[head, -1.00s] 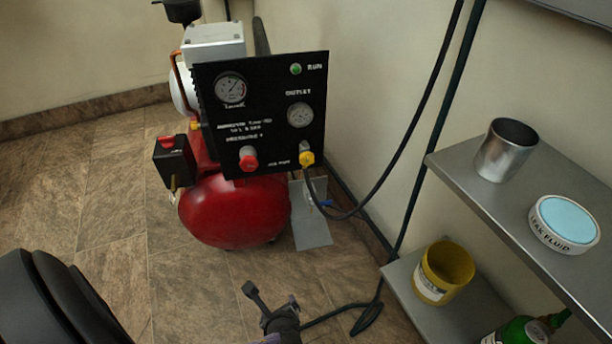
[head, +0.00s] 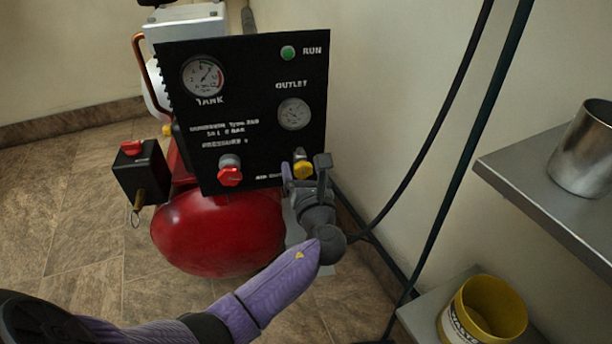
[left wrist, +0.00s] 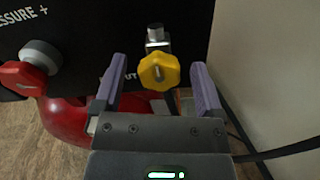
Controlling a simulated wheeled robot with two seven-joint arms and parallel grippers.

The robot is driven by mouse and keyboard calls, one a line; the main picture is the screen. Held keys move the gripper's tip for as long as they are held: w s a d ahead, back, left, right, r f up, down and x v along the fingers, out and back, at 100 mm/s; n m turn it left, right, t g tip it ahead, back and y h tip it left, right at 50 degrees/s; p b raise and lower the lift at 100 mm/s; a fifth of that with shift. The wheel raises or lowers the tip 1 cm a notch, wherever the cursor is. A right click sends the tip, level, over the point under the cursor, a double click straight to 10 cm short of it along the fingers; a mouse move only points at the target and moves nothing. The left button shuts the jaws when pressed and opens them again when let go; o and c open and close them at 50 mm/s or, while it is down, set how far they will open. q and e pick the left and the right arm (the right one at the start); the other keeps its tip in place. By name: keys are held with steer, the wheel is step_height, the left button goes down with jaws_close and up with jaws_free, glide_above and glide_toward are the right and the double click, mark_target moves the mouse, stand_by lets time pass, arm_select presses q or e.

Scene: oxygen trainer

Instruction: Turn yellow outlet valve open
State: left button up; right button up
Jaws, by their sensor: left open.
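The yellow outlet valve (head: 302,170) is a small knob low on the right of the black panel, below the outlet gauge (head: 294,114). It also shows in the left wrist view as a lobed yellow knob (left wrist: 159,71) under a metal fitting. My left gripper (head: 306,168) is open, with its two purple fingers on either side of the knob in the picture. The left wrist view shows the fingers (left wrist: 155,85) apart, with no visible contact on the knob. In the head view the gripper partly covers the valve's surroundings. My right gripper is not in view.
A red knob (head: 230,173) sits on the same panel (head: 245,75), left of the yellow one. The red tank (head: 215,230) is below. A hose hangs on the right by the wall. A shelf (head: 530,160) holds a metal cup (head: 588,150); a yellow tub (head: 484,312) stands lower.

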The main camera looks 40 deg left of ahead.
arm_select(q)
jaws_close()
stand_by(0.5)
